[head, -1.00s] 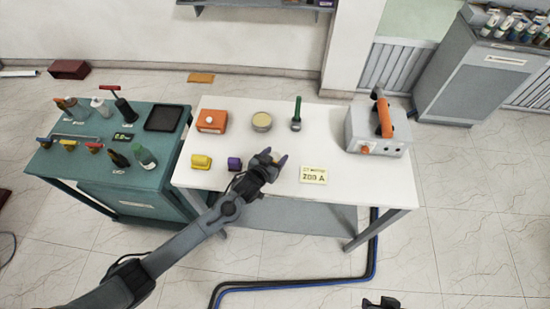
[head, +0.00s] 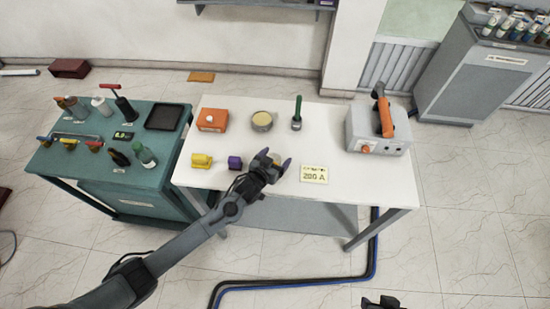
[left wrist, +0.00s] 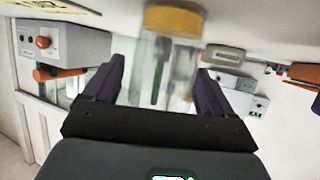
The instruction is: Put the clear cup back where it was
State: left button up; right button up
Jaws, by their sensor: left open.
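The clear cup (left wrist: 172,75) shows in the left wrist view as a see-through, blurred shape between the fingers of my left gripper (left wrist: 155,82). An amber part (left wrist: 172,18) shows at its table end; that view is upside down. In the head view my left gripper (head: 275,164) is over the front of the white table (head: 320,135), left of the 200 A card (head: 314,174). Its fingers are apart, one on each side of the cup, which is mostly hidden there. I cannot tell whether a finger touches it. Part of my right gripper (head: 380,302) shows at the bottom edge.
A yellow piece (head: 201,160) and a purple piece (head: 235,163) stand left of the gripper. An orange box (head: 212,120), a round tin (head: 262,121) and a green-handled tool (head: 297,114) stand behind. A grey device (head: 378,130) is at the right.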

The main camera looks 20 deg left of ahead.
pick_arm(q)
jog(key=shift+r, duration=0.15)
jog(key=shift+s, duration=0.1)
jog(key=s+a+r+g, duration=0.1)
jog(key=s+r+g, duration=0.1)
jog(key=s, duration=0.9)
jog(key=s+a+r+g+y, duration=0.1)
jog(key=s+g, duration=0.3)
jog(key=s, duration=0.8)
jog(key=s+a+r+g+y, duration=0.1)
jog(key=s+a+r+g, duration=0.1)
jog(key=s, duration=0.9)
jog(key=shift+s+a+r+g, duration=0.25)
jog(key=shift+r+g, duration=0.3)
jog(key=shift+g, duration=0.35)
jog(key=shift+w, duration=0.1)
